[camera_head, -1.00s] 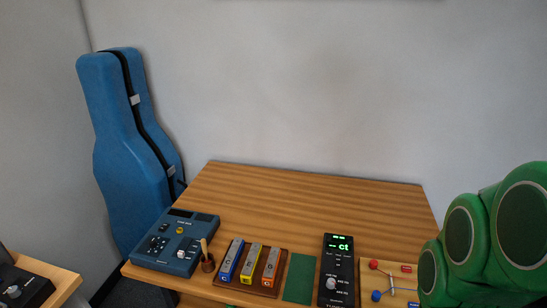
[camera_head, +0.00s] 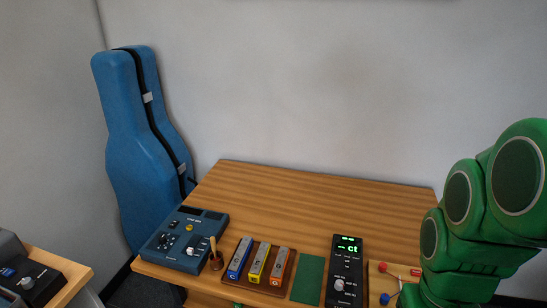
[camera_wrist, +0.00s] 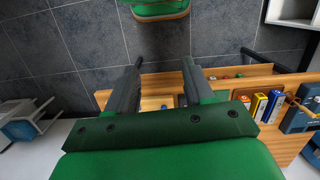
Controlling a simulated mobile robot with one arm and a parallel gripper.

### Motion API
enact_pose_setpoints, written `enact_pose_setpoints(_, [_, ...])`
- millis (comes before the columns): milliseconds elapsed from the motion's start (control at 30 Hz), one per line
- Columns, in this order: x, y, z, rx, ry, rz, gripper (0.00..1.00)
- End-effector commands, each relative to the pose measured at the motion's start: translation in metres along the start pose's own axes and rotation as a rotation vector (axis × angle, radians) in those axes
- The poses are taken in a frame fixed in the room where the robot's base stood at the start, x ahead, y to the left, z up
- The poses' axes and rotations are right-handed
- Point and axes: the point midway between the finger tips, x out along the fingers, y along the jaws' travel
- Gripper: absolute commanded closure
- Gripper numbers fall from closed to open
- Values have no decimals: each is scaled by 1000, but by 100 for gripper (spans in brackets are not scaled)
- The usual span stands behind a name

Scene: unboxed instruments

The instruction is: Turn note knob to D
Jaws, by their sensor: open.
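A blue box (camera_head: 180,240) with several knobs and a dark display stands at the left of the table. It is partly visible at the right edge of the wrist view (camera_wrist: 298,118). A black unit (camera_head: 344,270) with a green lit display reading "-- ct" and a pale knob (camera_head: 339,285) stands at the table's front right. The labels are too small to tell which knob is the note knob. My gripper (camera_wrist: 162,62) is open, its two dark fingers apart with nothing held between them. It is out of the head view and away from both units.
Three coloured bars on a brown rack (camera_head: 246,288), a wooden peg in a holder (camera_head: 215,262) and a green mat (camera_head: 307,280) line the front. A tray (camera_head: 375,270) with red and blue balls is partly hidden by my arm. The table's back (camera_head: 300,190) is clear.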

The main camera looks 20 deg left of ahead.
Motion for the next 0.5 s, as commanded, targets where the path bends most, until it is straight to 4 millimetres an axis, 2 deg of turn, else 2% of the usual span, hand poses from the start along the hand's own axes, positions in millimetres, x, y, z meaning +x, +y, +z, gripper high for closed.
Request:
enact_pose_setpoints(100, [-15,-6,-30,-49,4,8,48])
enact_pose_setpoints(500, [-56,-40,-122,-210,20,36,48])
